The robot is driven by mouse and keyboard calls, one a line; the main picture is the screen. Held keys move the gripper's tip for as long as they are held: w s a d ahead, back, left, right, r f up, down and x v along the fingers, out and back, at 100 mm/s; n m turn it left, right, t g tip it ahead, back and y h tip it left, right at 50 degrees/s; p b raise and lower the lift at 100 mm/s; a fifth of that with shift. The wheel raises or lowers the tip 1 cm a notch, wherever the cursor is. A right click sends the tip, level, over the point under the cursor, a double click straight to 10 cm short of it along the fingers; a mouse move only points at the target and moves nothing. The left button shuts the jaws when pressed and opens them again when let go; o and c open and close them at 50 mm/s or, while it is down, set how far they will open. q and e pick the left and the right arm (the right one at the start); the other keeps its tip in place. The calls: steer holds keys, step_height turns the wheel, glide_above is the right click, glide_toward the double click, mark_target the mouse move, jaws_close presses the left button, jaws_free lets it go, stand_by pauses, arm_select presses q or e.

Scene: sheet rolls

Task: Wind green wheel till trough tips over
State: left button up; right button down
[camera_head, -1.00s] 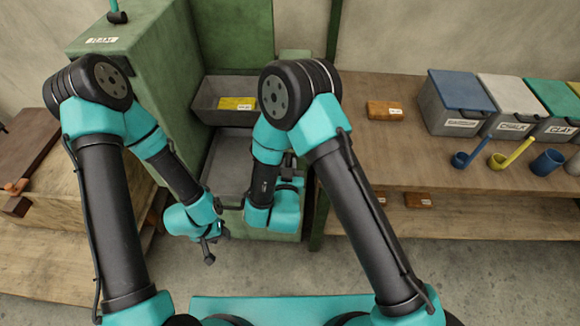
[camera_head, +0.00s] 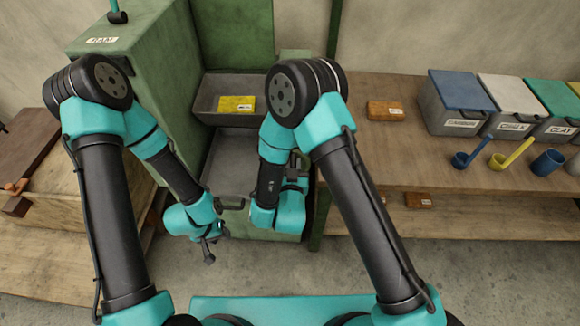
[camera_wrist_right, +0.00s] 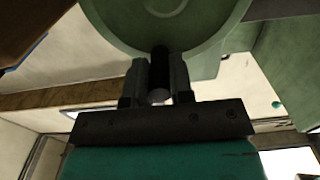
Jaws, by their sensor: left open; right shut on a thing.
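The grey trough (camera_head: 207,103) sits in the green machine in the head view, with a yellow labelled block (camera_head: 232,104) in it. It looks about level. The green wheel (camera_wrist_right: 205,38) fills the top of the right wrist view; in the head view my right arm mostly hides it. My right gripper (camera_wrist_right: 158,88) is shut on the wheel's black handle (camera_wrist_right: 158,65), which stands between its fingers. In the head view my right gripper (camera_head: 293,168) is at the machine's front right. My left gripper (camera_head: 210,247) is open and empty, low in front of the machine.
A grey bin (camera_head: 232,160) lies below the trough. The bench (camera_head: 400,150) at right carries a brown block (camera_head: 385,110), lidded boxes (camera_head: 460,100) and scoops (camera_head: 470,155). A wooden crate (camera_head: 80,205) stands at left. Floor is clear in front.

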steer(key=shift+d+f, duration=0.1)
steer(key=shift+d, duration=0.2)
steer(key=shift+s+d+f, duration=0.1)
steer(key=shift+d+f, duration=0.4)
steer(key=shift+d, duration=0.3)
steer(key=shift+d+f, duration=0.65)
steer(key=shift+f, duration=0.05)
steer(key=shift+s+d+f, duration=0.1)
steer(key=shift+d+f, duration=0.1)
steer(key=shift+f, duration=0.3)
steer(key=shift+d+f, duration=0.15)
steer(key=shift+f, duration=0.3)
